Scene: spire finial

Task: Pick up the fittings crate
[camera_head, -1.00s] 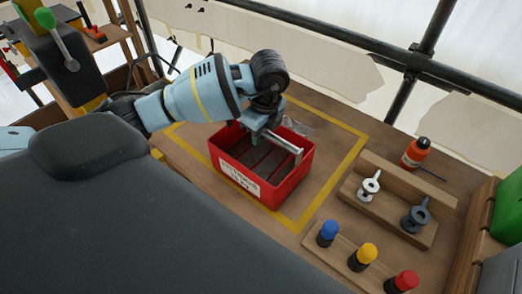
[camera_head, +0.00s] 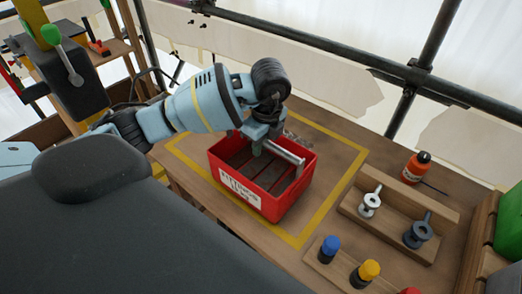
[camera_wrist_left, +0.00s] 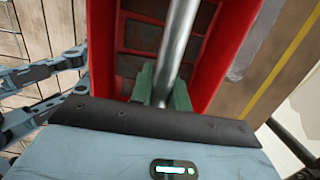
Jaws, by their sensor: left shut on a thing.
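The fittings crate (camera_head: 283,203) is an open red box with a white label on its front and dark compartments inside. It is over the yellow-taped area of the wooden bench. A metal bar handle (camera_head: 287,153) spans its top. My left gripper (camera_head: 259,148) reaches over the crate from the left and is shut on this bar. In the left wrist view, its green fingers (camera_wrist_left: 161,88) sit on either side of the bar (camera_wrist_left: 178,40), with the red crate walls (camera_wrist_left: 240,35) around them. Whether the crate's underside touches the bench is hard to tell. My right gripper does not show.
A wooden rack with a white fitting (camera_head: 370,203) and a dark grey fitting (camera_head: 418,231) stands right of the taped area. An orange bottle (camera_head: 416,168) is behind it. Blue (camera_head: 329,248) and yellow (camera_head: 367,272) capped pieces stand in front. Dark scaffold tubes (camera_head: 330,50) run behind.

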